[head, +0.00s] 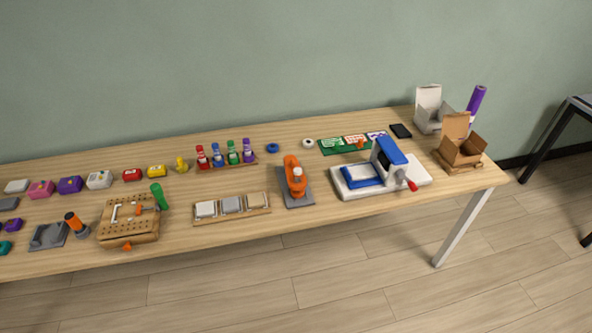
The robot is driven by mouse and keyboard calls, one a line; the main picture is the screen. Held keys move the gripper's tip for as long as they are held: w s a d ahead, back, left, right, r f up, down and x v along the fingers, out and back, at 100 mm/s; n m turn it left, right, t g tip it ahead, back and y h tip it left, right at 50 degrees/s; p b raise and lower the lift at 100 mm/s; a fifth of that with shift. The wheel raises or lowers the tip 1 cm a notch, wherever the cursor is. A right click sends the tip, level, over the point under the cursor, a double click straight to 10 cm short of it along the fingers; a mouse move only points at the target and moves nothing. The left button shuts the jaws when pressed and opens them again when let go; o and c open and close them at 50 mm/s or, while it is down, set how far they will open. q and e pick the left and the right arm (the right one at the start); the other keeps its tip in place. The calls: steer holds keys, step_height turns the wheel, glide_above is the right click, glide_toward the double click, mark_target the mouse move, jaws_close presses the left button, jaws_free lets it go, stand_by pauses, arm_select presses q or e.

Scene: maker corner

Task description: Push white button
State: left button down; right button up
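I cannot tell for sure which thing is the white button. A white box (99,180) with a small marking on top stands in a row of coloured boxes on the left of the table. A plain whitish box (16,186) is at the far left end of that row. A wooden base (232,219) near the front edge holds three square pads: a white pad (205,209) at left, a grey pad (231,204) and a beige pad (257,200). Neither of my grippers is in view.
The wooden table (300,226) spans the view. Near the pads are a wooden pegboard block (128,229) to the left and an orange tool (295,176) on a grey plate to the right. A white-and-blue machine (386,170) and open boxes (461,149) stand further right.

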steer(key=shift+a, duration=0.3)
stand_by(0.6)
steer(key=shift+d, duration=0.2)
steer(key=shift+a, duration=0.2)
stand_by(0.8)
